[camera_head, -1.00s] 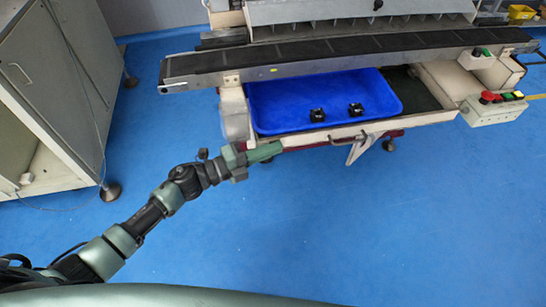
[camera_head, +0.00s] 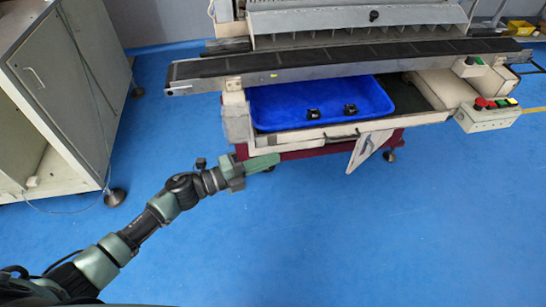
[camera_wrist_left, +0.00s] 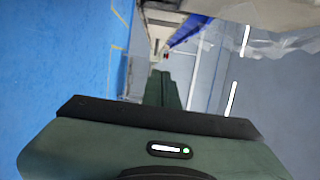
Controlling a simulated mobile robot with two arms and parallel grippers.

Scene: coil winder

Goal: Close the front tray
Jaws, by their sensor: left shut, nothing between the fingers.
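The front tray (camera_head: 295,143) is a pale drawer pulled out below the conveyor, with a dark handle (camera_head: 341,136) on its front panel. A blue bin (camera_head: 285,95) with two small black parts (camera_head: 313,114) sits in it. My left gripper (camera_head: 277,158) is shut and empty, at the left part of the tray's front, just below the panel in the head view. I cannot tell whether it touches the panel. In the left wrist view its green fingers (camera_wrist_left: 163,88) point ahead, with a strip of blue (camera_wrist_left: 188,30) beyond. My right gripper is not in view.
A conveyor (camera_head: 340,62) runs above the tray. A control box (camera_head: 487,115) with red and green buttons is at the right. A pale bracket (camera_head: 365,152) hangs below the tray front. A grey cabinet (camera_head: 75,80) stands left. The blue floor in front is clear.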

